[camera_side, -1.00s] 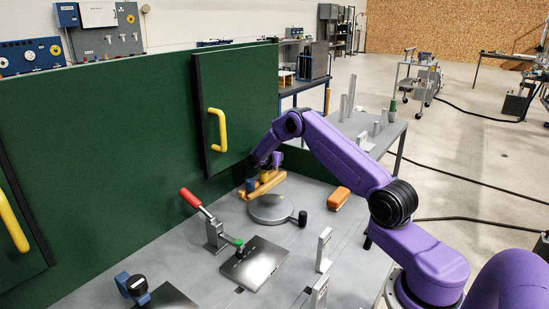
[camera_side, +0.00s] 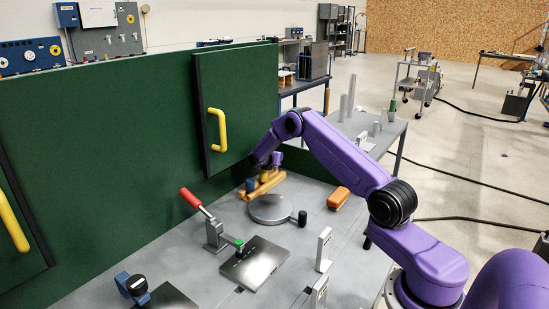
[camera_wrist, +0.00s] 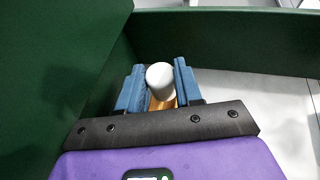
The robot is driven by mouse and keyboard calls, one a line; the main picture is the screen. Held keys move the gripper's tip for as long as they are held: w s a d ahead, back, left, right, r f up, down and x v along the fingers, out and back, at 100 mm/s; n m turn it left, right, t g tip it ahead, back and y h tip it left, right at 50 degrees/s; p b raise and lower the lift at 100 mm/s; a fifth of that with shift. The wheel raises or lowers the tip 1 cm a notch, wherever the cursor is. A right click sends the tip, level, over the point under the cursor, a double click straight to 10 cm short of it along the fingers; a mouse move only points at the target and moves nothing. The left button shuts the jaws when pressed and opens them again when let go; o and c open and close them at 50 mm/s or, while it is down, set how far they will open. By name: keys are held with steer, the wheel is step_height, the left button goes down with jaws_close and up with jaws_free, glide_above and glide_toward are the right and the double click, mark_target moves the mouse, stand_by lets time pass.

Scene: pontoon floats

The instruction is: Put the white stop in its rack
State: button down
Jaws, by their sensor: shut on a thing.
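The white stop (camera_wrist: 160,80) is a pale, round-topped cylinder between the two blue fingers of my gripper (camera_wrist: 160,87) in the wrist view. The fingers are shut on it. In the side view my gripper (camera_side: 264,172) is low over an orange-yellow bar (camera_side: 262,185) beside a grey round plate, close to the green wall. The stop cannot be made out in the side view.
A green wall with a yellow-handled door (camera_side: 217,130) stands close behind my gripper. A round grey plate (camera_side: 270,210) with a black knob (camera_side: 302,218), an orange block (camera_side: 338,198) and a red-handled clamp (camera_side: 205,213) are nearby. Bare grey bench lies between them.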

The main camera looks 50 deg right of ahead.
steer(key=shift+f, duration=1)
steer(key=shift+r, duration=0.15)
steer(key=shift+r, duration=0.45)
stand_by(0.5)
steer(key=shift+f, duration=0.55)
stand_by(1.0)
steer(key=c, duration=0.7)
jaws_free()
steer(key=shift+f, duration=0.1)
steer(key=shift+s+a, duration=0.1)
steer(key=shift+a, duration=0.05)
steer(key=v, duration=1.7)
steer(key=shift+r, duration=0.25)
